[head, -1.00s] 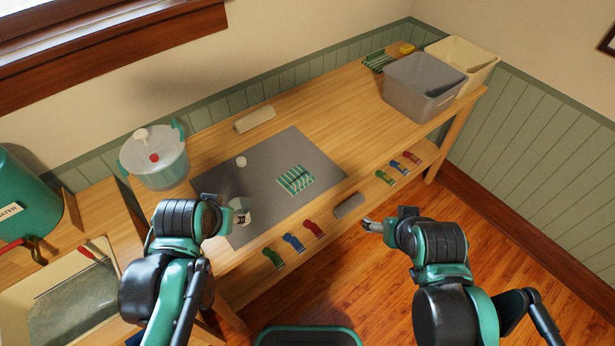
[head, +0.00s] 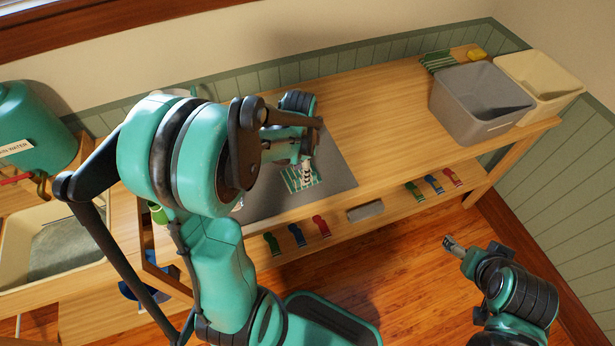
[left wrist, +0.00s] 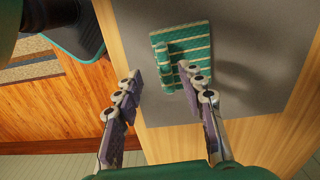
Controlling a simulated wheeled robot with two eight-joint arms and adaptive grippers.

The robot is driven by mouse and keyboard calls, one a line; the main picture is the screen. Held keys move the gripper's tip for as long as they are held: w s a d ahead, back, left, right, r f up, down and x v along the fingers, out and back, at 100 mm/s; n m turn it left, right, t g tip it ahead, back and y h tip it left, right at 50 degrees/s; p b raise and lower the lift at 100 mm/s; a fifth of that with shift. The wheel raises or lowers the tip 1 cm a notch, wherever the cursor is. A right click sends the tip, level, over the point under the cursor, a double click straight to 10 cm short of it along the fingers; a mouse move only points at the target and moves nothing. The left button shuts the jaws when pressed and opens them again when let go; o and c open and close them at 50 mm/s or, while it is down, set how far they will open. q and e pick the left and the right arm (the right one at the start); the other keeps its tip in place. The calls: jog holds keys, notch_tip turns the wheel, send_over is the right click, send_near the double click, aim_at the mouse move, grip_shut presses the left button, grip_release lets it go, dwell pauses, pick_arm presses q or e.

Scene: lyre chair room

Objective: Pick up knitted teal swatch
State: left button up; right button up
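The knitted teal swatch (head: 292,183) has pale stripes and lies on the grey mat (head: 342,173) on the wooden bench. It also shows in the left wrist view (left wrist: 172,41), with a raised teal ridge along one side. My left gripper (head: 307,175) is over the swatch, hiding part of it. In the left wrist view its two fingers (left wrist: 160,75) are apart with nothing between them; the right finger overlaps the swatch, the left one is beside it. I cannot tell whether it touches. My right gripper (head: 453,246) is away from the bench, over the floor; its opening is unclear.
A grey bin (head: 482,105) and a cream bin (head: 545,82) stand at the bench's far right. Red, blue and green clips lie on the lower ledge, with a grey block (head: 365,211) between them. The bench between mat and bins is clear.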

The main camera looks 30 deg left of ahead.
aim_at(292, 178)
pick_arm(q)
jog(key=f, duration=0.1)
jog(key=f+b, duration=0.1)
jog(key=f, duration=0.1)
jog(key=f+b, duration=0.1)
jog(key=shift+w+a+f, duration=0.15)
jog(key=shift+w+f, duration=0.15)
jog(key=shift+f, duration=0.05)
jog(key=shift+f+b, duration=0.3)
jog(key=shift+f, duration=0.1)
jog(key=shift+r, duration=0.1)
jog(key=shift+c, duration=0.9)
grip_shut()
